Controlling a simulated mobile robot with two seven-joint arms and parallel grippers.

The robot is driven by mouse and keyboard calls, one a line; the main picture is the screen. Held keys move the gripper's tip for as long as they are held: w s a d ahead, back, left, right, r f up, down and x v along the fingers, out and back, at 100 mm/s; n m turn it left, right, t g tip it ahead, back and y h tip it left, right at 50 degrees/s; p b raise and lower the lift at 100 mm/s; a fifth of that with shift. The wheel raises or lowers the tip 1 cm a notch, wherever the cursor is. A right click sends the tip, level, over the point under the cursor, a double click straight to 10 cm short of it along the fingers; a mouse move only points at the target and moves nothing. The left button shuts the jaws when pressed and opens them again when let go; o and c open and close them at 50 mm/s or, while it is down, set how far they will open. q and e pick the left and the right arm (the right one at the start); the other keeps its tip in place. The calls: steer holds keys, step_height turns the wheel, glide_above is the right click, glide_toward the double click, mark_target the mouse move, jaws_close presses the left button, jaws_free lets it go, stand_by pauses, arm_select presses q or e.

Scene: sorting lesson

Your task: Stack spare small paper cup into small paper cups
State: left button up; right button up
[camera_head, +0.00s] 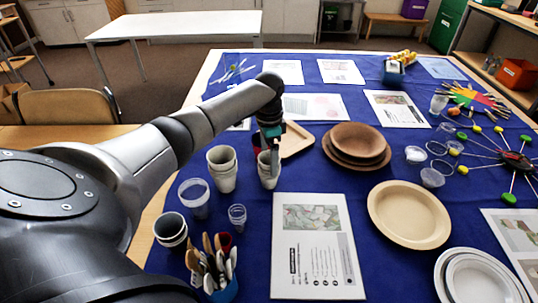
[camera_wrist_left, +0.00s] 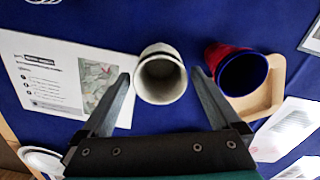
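A pale paper cup (camera_head: 268,183) stands on the blue cloth, below my left gripper (camera_head: 270,135); its upper part is partly hidden by the gripper. In the left wrist view this cup (camera_wrist_left: 160,80) shows its open mouth between the two spread fingers of the gripper (camera_wrist_left: 160,76), which look apart from it. A stack of pale paper cups (camera_head: 222,170) stands just left of it. Another pale cup or stack (camera_head: 171,230) stands nearer the table's left edge. I cannot tell which is the spare cup. My right gripper is not in view.
A red cup with a blue inside (camera_wrist_left: 237,72) stands close beside the cup, near a tan tray (camera_head: 297,138). Clear cups (camera_head: 194,198) (camera_head: 237,217) and a cutlery holder (camera_head: 225,291) stand in front. A printed sheet (camera_head: 315,245) lies flat to the right.

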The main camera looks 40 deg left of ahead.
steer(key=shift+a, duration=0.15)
arm_select(q)
steer(key=shift+r, duration=0.25)
step_height(320, 180, up, 13)
steer(key=p, duration=0.3)
steer(key=shift+f, duration=0.15)
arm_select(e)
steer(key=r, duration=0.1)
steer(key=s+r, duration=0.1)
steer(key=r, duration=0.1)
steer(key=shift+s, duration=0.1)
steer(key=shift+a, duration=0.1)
